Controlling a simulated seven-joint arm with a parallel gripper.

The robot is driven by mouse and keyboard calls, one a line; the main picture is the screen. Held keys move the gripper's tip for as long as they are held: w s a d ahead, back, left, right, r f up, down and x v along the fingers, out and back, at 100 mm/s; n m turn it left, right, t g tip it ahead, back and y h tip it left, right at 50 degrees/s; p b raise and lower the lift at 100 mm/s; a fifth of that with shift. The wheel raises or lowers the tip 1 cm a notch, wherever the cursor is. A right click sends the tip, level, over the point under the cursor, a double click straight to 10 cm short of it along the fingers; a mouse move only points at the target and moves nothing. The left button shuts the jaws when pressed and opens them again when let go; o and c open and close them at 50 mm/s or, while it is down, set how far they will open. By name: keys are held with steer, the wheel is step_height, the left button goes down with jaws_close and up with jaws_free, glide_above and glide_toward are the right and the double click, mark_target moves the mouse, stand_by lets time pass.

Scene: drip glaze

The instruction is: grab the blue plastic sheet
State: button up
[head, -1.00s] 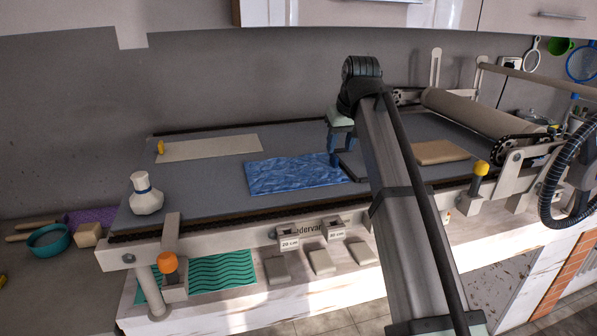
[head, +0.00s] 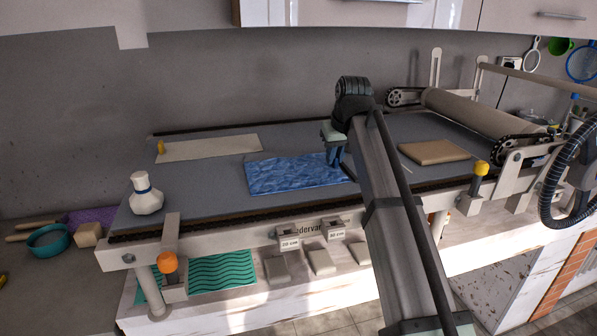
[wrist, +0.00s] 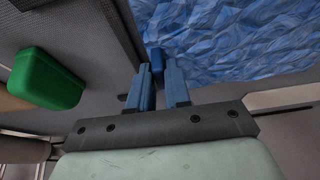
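The blue plastic sheet (head: 293,174) lies flat and wrinkled on the grey table bed, near its middle. It fills the upper right of the wrist view (wrist: 235,40). My gripper (head: 335,165) is low at the sheet's right end. In the wrist view my gripper's two blue fingers (wrist: 158,66) are apart, with a gap between them. A small dark-blue block (wrist: 157,60) shows at the fingertips, by the sheet's edge; I cannot tell whether the fingers touch it. My arm hides part of the bed to the right.
A tan slab (head: 433,152) lies right of my arm, before a roller (head: 480,110). A pale strip (head: 210,148) lies at the back left, a white bottle (head: 146,193) at the front left. A green object (wrist: 45,80) is left of my fingers in the wrist view.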

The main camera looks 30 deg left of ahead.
jaws_close()
steer(key=shift+r, duration=0.1)
